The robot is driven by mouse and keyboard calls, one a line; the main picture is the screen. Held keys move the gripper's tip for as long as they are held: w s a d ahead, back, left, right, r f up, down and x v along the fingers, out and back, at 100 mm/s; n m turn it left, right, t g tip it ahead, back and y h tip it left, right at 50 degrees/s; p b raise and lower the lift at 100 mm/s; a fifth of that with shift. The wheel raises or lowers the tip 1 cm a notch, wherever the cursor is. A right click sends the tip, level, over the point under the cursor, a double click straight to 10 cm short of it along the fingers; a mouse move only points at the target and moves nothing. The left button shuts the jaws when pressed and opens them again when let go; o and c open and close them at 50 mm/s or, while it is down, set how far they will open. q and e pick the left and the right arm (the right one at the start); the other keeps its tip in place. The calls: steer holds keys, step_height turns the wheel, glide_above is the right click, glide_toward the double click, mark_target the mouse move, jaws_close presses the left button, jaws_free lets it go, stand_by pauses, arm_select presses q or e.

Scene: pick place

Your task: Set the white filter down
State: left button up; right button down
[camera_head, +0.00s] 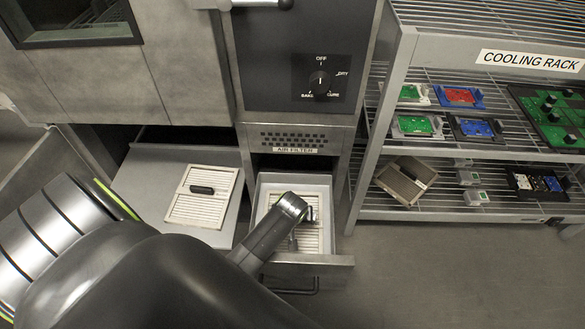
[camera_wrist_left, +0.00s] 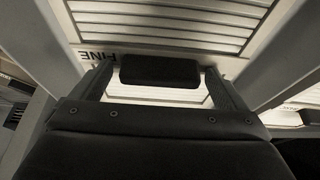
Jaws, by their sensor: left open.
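A white slatted filter (camera_head: 312,232) lies inside the open drawer under the AIR FILTER label, partly hidden by my left arm. My left gripper (camera_head: 298,226) is over this drawer. In the left wrist view the open left gripper (camera_wrist_left: 162,88) has a finger at each end of the filter's black handle (camera_wrist_left: 160,69); contact cannot be told. The white slatted face (camera_wrist_left: 165,22) and upside-down lettering show around it. A second white filter (camera_head: 203,195) with a black handle lies on the grey surface left of the drawer. My right gripper is not in view.
The open drawer (camera_head: 342,260) has raised walls around the filter. The cooling rack (camera_head: 390,120) stands at the right with several coloured boards and a brownish filter (camera_head: 405,181) on its lower shelf. A control knob (camera_head: 319,82) is above the drawer. Floor at the lower right is clear.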

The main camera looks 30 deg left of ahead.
arm_select(q)
steer(key=shift+r, duration=0.1)
steer(key=shift+r, duration=0.25)
steer(key=p+v, duration=0.4)
steer(key=v, duration=0.7)
steer(key=shift+s+r+p, duration=0.15)
steer(key=shift+r+p, duration=0.1)
steer(key=shift+p, duration=0.05)
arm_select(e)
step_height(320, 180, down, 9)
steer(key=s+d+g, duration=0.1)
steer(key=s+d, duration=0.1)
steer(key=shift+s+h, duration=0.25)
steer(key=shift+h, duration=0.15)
arm_select(q)
steer(key=shift+d+r, duration=0.1)
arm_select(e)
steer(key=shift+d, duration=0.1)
